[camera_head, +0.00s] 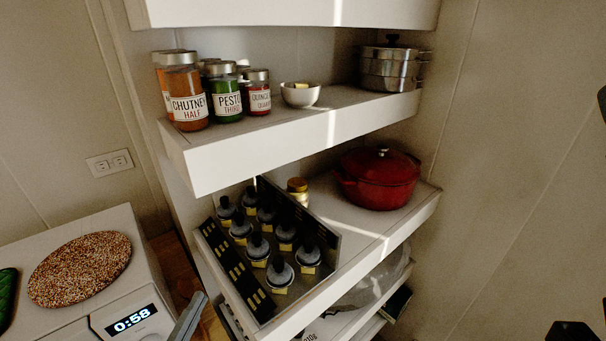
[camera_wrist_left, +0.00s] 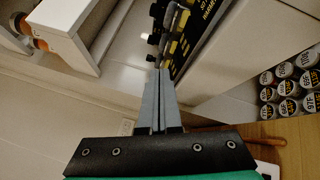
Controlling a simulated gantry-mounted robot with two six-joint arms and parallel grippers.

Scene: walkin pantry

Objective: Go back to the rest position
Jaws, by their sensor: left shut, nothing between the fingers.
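My left gripper (camera_head: 187,318) shows at the bottom of the head view as grey fingers in front of the shelf unit, beside the white appliance. In the left wrist view its two long grey fingers (camera_wrist_left: 160,100) lie together, shut and empty. They point toward a dark rack with yellow marks (camera_wrist_left: 178,32), with no clear contact. Dark parts at the right edge and lower right corner of the head view may be my right arm; no right gripper fingers are visible.
White shelves hold jars (camera_head: 187,97), a small bowl (camera_head: 300,96), steel pots (camera_head: 388,70), a red pot (camera_head: 379,180) and a rack of dark-capped bottles (camera_head: 237,277). A white appliance (camera_head: 60,235) bears a speckled oval mat (camera_head: 80,268). Several cans (camera_wrist_left: 288,85) stand right in the wrist view.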

